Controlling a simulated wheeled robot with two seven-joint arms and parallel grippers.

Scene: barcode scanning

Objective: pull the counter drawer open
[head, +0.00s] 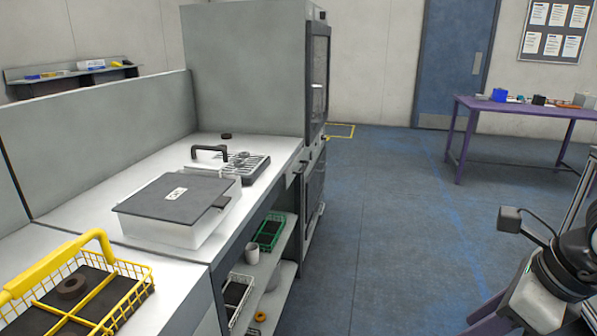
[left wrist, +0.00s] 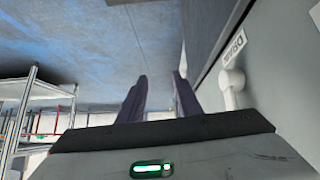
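In the left wrist view a pale grey panel (left wrist: 275,75) fills the right side. It carries a label (left wrist: 234,45) that seems to begin "DRAW". A white rounded handle or knob (left wrist: 231,82) stands out from the panel. My left gripper (left wrist: 160,76) is open and empty, its two dark purple fingers apart. The handle is just right of the right finger, outside the gap; contact is unclear. In the head view my left gripper does not show. Part of my right arm is at the lower right; its gripper (head: 492,318) is partly cut off.
The counter (head: 155,253) bears a white bin with a dark lid (head: 178,196), a yellow wire basket (head: 75,287) and a drain rack (head: 245,166). Shelves with baskets are below. A tall cabinet (head: 245,70) stands behind. The blue floor (head: 390,230) to the right is clear.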

